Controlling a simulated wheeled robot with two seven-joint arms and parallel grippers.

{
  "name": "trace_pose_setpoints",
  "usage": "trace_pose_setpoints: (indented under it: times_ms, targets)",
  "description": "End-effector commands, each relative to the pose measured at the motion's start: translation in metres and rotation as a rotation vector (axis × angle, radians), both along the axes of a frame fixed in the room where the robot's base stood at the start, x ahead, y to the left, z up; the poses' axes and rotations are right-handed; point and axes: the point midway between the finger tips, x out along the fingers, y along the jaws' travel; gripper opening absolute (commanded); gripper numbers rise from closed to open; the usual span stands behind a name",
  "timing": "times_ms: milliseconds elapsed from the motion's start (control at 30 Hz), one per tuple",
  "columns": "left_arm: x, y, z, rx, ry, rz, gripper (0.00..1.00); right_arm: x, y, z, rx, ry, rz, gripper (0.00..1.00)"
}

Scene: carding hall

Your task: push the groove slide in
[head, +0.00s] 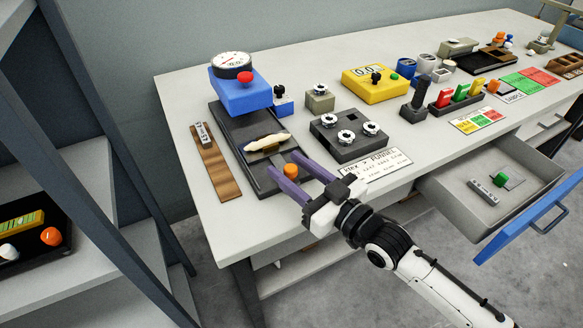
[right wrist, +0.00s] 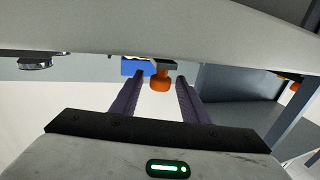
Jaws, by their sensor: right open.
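The tester (head: 238,122) has a dark grey base, a blue head with a round dial and a red knob. A cream fibre tuft (head: 268,142) lies across its groove. The slide's orange knob (head: 291,170) is at the base's front end; in the right wrist view the knob (right wrist: 161,80) shows ahead between the fingers. My right gripper (head: 287,169) is open, its purple fingers either side of the orange knob, with gaps showing in the right wrist view (right wrist: 160,88). Part of the base's front end is hidden by the fingers. My left gripper is not in view.
A brown wooden strip (head: 219,173) lies left of the tester. A dark block with white dials (head: 337,152) and a printed card (head: 377,165) are to the right. An open drawer (head: 450,209) juts out at the front right. A shelf with a black tray (head: 60,240) stands left.

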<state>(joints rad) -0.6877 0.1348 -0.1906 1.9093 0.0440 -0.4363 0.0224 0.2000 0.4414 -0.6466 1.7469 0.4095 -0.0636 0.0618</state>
Motion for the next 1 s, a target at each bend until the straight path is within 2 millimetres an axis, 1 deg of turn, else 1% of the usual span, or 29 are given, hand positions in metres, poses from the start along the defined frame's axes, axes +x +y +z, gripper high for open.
trace_pose_setpoints:
  times_ms: [33, 167, 200, 233, 267, 400, 467, 600, 700, 1000]
  targets:
    - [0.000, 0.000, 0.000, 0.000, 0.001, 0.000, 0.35, 0.000, 0.000, 0.000, 0.000, 0.000, 0.000, 0.36]
    - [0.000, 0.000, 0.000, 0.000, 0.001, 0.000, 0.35, 0.000, 0.000, 0.000, 0.000, 0.000, 0.000, 0.14]
    - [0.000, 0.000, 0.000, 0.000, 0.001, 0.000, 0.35, 0.000, 0.000, 0.000, 0.000, 0.000, 0.000, 0.08]
    - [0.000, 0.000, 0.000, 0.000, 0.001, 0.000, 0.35, 0.000, 0.000, 0.000, 0.000, 0.000, 0.000, 0.03]
    - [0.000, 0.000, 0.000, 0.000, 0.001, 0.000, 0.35, 0.000, 0.000, 0.000, 0.000, 0.000, 0.000, 0.00]
    - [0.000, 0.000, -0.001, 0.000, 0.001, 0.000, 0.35, 0.000, 0.000, 0.000, 0.001, -0.001, 0.000, 0.00]
    - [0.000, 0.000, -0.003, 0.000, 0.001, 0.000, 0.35, 0.004, 0.001, -0.001, 0.001, -0.001, -0.001, 0.00]
    - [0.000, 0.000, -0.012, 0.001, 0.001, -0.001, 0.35, 0.024, 0.009, -0.002, 0.002, -0.003, -0.001, 0.00]
    - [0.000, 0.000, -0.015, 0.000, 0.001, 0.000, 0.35, 0.033, 0.013, -0.001, 0.002, -0.002, 0.000, 0.00]
    - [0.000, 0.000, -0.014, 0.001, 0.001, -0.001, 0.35, 0.035, 0.014, 0.000, 0.002, 0.000, 0.000, 0.00]
